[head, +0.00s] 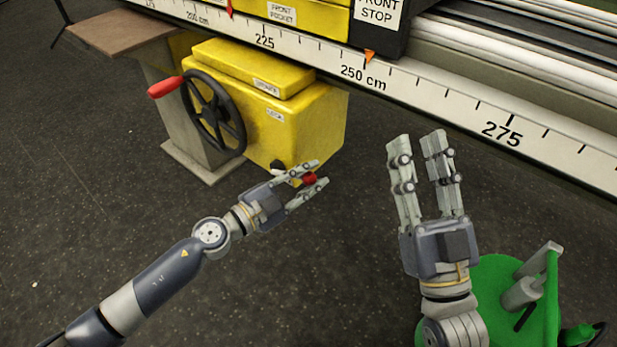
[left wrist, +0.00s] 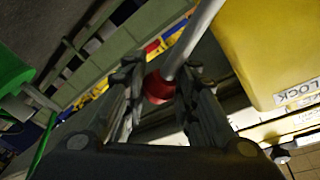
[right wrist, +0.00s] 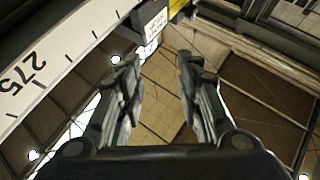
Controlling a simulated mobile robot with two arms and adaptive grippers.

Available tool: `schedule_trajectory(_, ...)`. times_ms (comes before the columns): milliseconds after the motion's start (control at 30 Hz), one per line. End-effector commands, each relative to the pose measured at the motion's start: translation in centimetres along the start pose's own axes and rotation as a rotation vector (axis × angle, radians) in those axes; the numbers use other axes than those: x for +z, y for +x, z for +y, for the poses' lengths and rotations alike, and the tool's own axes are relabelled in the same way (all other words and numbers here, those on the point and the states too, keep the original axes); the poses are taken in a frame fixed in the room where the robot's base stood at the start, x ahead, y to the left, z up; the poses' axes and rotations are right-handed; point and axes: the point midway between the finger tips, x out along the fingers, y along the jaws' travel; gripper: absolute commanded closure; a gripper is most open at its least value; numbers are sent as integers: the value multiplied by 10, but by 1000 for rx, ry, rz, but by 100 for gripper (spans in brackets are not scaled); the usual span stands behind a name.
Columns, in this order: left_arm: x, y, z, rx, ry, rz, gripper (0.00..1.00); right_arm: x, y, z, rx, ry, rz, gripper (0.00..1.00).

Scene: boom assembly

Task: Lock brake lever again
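The brake lever shows as a red knob (head: 309,179) at the front of the yellow lock housing (head: 300,125). In the left wrist view its red knob (left wrist: 157,88) sits on a grey rod, beside the yellow box labelled LOCK (left wrist: 300,92). My left gripper (head: 322,173) has its fingers on either side of the knob; they look spread, and I see no clear grip. Most of the lever's rod is hidden in the head view. My right gripper (head: 416,140) is open and empty, pointing up toward the scale rail.
The white scale rail (head: 440,97) crosses above. A green stool-like object (head: 490,285) is at the lower right. The dark floor between the arms is clear.

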Motion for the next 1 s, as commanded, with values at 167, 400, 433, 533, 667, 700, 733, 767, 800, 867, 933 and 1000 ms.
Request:
schedule_trajectory(167, 1, 0, 2, 3, -7, -1, 100, 0, 0, 0, 0, 0, 0, 67)
schedule_trajectory(400, -1, -1, -2, 0, -46, 1, 100, 15, 0, 2, 3, -5, -90, 67)
schedule_trajectory(433, -2, -1, -4, -2, -56, 3, 100, 20, 0, 3, 4, -7, -118, 67)
schedule_trajectory(533, -3, -1, -8, -5, -97, 8, 100, 39, -3, 6, 10, -10, -220, 67)
schedule_trajectory(667, -5, -2, -13, -12, -144, 14, 100, 63, -12, 9, 17, -15, -353, 67)
schedule_trajectory(700, -5, -2, -15, -13, -157, 17, 100, 70, -15, 10, 19, -16, -393, 67)
schedule_trajectory(733, -6, -2, -16, -14, -167, 18, 100, 76, -18, 11, 21, -16, -424, 67)
schedule_trajectory(767, -6, -2, -17, -15, -176, 20, 100, 81, -21, 12, 22, -17, -454, 67)
schedule_trajectory(800, -6, -3, -18, -17, -189, 21, 100, 87, -25, 13, 25, -18, -494, 67)
schedule_trajectory(867, -7, -3, -21, -20, -209, 24, 100, 97, -32, 14, 28, -19, -555, 67)
schedule_trajectory(933, -7, -3, -23, -23, -231, 27, 100, 108, -41, 16, 33, -21, -626, 67)
schedule_trajectory(1000, -8, -4, -26, -25, -252, 30, 100, 118, -51, 18, 37, -22, -697, 67)
